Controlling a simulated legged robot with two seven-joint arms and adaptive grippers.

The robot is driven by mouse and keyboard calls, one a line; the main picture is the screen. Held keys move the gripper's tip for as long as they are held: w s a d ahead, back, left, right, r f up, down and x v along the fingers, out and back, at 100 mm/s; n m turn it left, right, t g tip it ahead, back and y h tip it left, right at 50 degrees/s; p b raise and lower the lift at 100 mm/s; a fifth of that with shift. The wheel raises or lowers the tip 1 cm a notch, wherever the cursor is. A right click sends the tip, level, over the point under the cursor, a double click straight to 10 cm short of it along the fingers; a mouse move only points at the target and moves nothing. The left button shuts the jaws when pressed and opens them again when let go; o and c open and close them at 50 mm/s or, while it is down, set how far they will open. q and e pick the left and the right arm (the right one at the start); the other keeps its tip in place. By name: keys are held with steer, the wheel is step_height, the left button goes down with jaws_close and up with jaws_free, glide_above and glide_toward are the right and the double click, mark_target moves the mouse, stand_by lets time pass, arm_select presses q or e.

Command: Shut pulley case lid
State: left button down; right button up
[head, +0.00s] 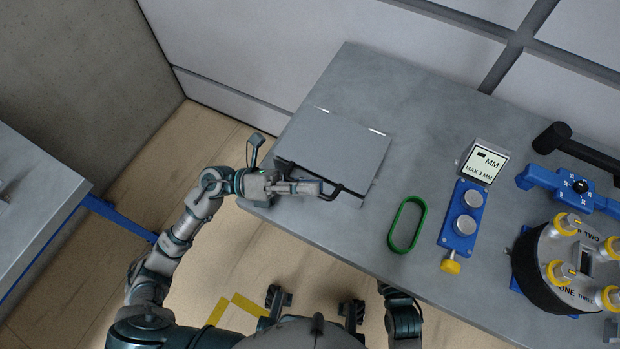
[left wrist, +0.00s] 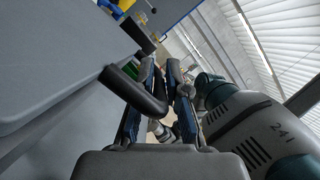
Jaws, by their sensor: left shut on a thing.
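The pulley case is a grey box at the left end of the grey table in the head view, topped by a flat grey lid (head: 335,145). My left gripper (head: 312,188) is shut on this handle. In the left wrist view the dark handle (left wrist: 135,92) passes between the fingers of my left gripper (left wrist: 160,75). My right gripper is out of view.
Right of the case lie a green belt ring (head: 407,224) and a blue block with two silver discs (head: 461,220). A small gauge sign (head: 483,163) stands behind it. A large round pulley fixture (head: 570,262) and a black-headed hammer (head: 552,138) are farther right.

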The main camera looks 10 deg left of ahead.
arm_select(q)
steer(key=shift+s, duration=0.1)
steer(key=c, duration=1.2)
jaws_free()
steer(key=shift+s+a, duration=0.1)
steer(key=shift+a, duration=0.05)
steer(key=v, duration=1.2)
steer(key=shift+a, duration=0.1)
